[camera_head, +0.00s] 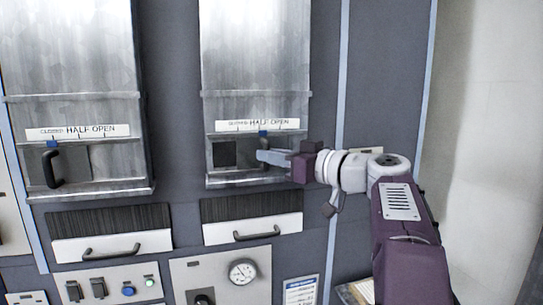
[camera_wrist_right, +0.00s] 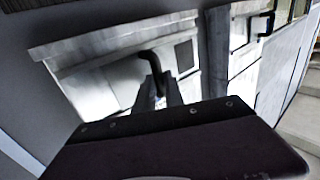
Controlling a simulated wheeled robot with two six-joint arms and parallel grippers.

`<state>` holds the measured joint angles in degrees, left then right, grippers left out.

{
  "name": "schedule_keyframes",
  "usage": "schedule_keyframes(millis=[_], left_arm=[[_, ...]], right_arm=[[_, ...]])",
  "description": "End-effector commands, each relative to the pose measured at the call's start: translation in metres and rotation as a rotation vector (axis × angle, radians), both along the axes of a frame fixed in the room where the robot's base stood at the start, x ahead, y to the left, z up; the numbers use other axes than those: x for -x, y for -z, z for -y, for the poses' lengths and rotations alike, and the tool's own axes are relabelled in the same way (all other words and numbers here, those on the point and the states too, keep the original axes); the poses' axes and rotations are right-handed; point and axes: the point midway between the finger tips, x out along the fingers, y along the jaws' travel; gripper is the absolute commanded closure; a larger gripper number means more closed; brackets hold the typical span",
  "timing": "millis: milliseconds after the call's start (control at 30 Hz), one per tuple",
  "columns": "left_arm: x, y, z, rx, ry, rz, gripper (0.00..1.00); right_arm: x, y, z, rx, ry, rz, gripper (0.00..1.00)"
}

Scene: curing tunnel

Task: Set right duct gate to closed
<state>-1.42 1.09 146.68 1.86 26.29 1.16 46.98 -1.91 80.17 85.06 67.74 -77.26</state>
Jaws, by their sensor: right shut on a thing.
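The right duct gate (camera_head: 222,176) is at the lower end of the right metal duct. Its label strip (camera_head: 257,124) reads "CLOSED" at the left and "HALF OPEN" in the middle. A blue pointer (camera_head: 263,133) stands under the middle of the strip. A dark square opening (camera_head: 222,153) shows at the left. My right gripper (camera_head: 262,156) reaches in from the right and is shut on the gate's black handle (camera_wrist_right: 150,62), seen between the fingers in the wrist view. The gripper hides the handle in the head view. My left gripper is out of view.
Below the right gate are a vent drawer (camera_head: 280,226) and a gauge panel (camera_head: 243,271). A pale wall (camera_head: 490,130) stands at the right.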

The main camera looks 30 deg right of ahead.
Motion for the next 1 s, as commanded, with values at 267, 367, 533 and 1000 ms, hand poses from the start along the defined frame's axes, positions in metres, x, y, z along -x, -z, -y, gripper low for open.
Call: schedule_keyframes(millis=[267, 367, 533, 1000], left_arm=[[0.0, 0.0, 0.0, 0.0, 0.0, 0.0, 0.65], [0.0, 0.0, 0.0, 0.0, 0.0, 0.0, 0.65], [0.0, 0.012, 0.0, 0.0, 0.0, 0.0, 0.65], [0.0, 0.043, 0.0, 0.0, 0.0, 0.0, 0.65]], right_arm=[[0.0, -0.002, 0.0, -0.001, 0.001, 0.005, 1.0], [0.0, -0.002, 0.0, -0.001, 0.001, 0.005, 1.0], [-0.002, 0.003, -0.01, 0.004, -0.004, 0.006, 1.0], [-0.013, -0.002, -0.059, -0.001, -0.002, 0.004, 1.0]])
